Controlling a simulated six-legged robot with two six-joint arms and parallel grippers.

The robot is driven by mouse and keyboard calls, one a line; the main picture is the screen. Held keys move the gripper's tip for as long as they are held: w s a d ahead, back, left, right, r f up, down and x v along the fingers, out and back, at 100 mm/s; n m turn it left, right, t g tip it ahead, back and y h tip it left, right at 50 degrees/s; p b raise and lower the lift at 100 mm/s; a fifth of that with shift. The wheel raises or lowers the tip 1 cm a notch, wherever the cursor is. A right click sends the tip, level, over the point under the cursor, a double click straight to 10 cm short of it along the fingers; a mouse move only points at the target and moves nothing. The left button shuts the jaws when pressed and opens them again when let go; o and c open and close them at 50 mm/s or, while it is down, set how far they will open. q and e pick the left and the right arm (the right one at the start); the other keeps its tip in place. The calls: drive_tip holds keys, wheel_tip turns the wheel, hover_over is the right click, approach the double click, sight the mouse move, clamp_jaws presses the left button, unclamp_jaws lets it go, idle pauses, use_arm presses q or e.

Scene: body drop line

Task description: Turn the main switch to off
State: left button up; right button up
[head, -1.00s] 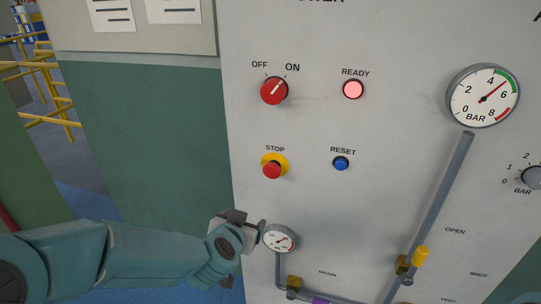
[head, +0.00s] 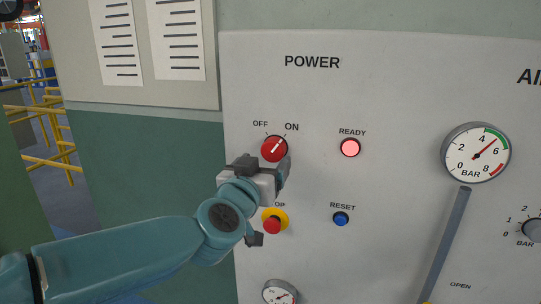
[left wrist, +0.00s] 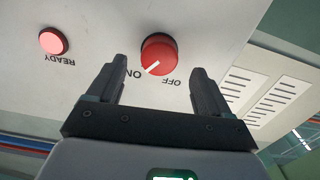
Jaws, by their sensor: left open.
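The main switch (head: 274,148) is a red round knob with a white pointer line on the grey panel, under the POWER heading. Its pointer is turned toward ON. It also shows in the left wrist view (left wrist: 159,54), ahead of the fingertips and between their lines. My left gripper (head: 266,163) is open just below the knob in the head view, and its two fingers show apart in the left wrist view (left wrist: 160,75). I see no contact with the knob. My right gripper is not in view.
A lit READY lamp (head: 350,147) is right of the switch. The red STOP button (head: 272,225) on its yellow base sits below, partly behind my left gripper. A blue RESET button (head: 341,219) and a pressure gauge (head: 476,153) are farther right.

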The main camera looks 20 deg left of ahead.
sight(272, 154)
use_arm(q)
drive_tip(key=w, duration=0.4)
drive_tip(key=shift+w+d, duration=0.1)
drive_tip(key=shift+w, duration=0.3)
drive_tip(key=shift+r, duration=0.1)
drive_tip(key=c, duration=1.1)
drive_tip(key=shift+o, duration=0.2)
